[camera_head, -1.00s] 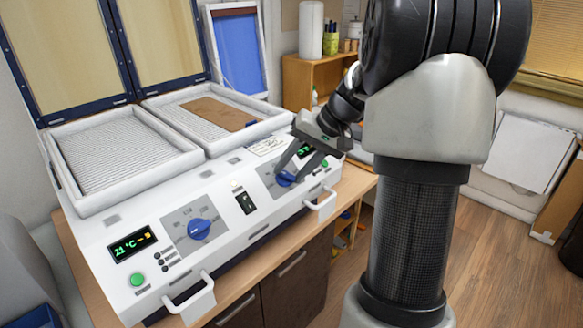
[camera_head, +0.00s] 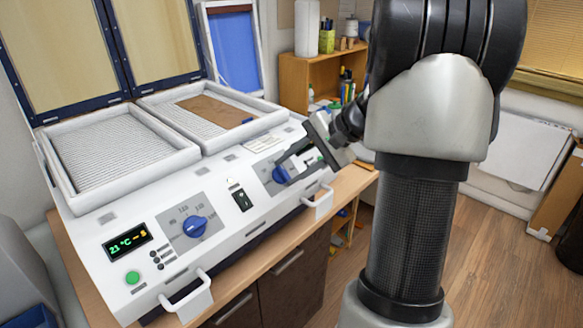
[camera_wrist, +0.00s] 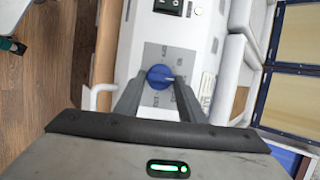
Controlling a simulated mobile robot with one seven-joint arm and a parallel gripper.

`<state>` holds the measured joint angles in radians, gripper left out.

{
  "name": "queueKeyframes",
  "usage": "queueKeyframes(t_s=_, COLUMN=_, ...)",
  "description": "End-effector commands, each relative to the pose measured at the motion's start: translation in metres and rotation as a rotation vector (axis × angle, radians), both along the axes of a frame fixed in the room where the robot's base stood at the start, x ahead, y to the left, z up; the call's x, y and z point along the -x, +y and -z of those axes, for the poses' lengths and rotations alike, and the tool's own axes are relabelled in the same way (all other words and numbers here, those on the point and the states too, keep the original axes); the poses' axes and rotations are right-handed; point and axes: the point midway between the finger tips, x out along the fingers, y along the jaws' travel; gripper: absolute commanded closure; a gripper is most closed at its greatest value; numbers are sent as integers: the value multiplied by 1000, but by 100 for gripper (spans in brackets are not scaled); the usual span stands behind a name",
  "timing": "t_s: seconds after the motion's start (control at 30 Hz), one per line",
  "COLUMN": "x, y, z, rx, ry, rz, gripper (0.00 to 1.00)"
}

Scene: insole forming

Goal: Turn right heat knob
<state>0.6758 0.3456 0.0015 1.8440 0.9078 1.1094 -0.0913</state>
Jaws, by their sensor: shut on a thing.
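The right heat knob (camera_head: 280,174) is a blue dial on a grey panel on the right half of the white machine's front. It also shows in the wrist view (camera_wrist: 159,76), between the ends of the two fingers. My gripper (camera_head: 287,170) is shut on this knob; in the wrist view its fingers (camera_wrist: 158,88) reach to either side of it.
The white machine (camera_head: 150,262) has two front handles, one on the left (camera_head: 190,298) and one on the right (camera_head: 318,203), close below my gripper. A black switch (camera_head: 241,200) lies between the knobs. Two trays sit behind, the right one holding a brown sheet (camera_head: 217,110).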

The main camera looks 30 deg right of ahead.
Motion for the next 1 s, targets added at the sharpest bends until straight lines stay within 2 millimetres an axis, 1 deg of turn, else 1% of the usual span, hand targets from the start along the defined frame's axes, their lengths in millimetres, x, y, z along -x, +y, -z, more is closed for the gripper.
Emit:
queueKeyframes(t_s=0.5, x=0, y=-1, z=-1, rx=-10, ry=2, rz=14, gripper=86)
queueKeyframes(t_s=0.53, x=0, y=-1, z=-1, rx=-10, ry=2, rz=14, gripper=59)
queueKeyframes(t_s=0.6, x=0, y=-1, z=-1, rx=-10, ry=2, rz=14, gripper=47)
queueKeyframes(t_s=0.63, x=0, y=-1, z=-1, rx=-10, ry=2, rz=14, gripper=45)
queueKeyframes(t_s=0.9, x=0, y=-1, z=-1, rx=-10, ry=3, rz=13, gripper=45)
queueKeyframes(t_s=1.0, x=2, y=-4, z=-4, rx=-8, ry=2, rz=14, gripper=45)
